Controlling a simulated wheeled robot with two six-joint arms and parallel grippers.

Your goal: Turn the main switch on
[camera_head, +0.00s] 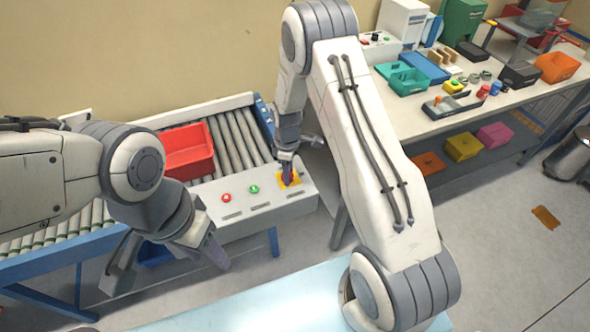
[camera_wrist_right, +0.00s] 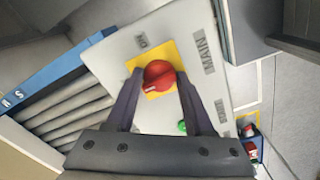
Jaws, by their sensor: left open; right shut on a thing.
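The main switch is a red rotary knob (camera_wrist_right: 158,75) on a yellow square plate (camera_wrist_right: 181,58), seen in the right wrist view beside a label reading MAIN. In the head view the yellow plate (camera_head: 296,182) sits at the right end of the white control panel (camera_head: 240,205), and the knob is hidden by my gripper. My right gripper (camera_head: 287,174) points down at the plate and is shut on the knob, one finger on each side. My left gripper (camera_head: 170,265) is open and empty, in front of the panel at the lower left.
A red button (camera_head: 227,198) and a green button (camera_head: 254,189) are on the panel left of the switch. A red bin (camera_head: 187,150) stands on the roller conveyor behind. A workbench (camera_head: 440,122) with bins and tools is at the right. Grey floor lies between.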

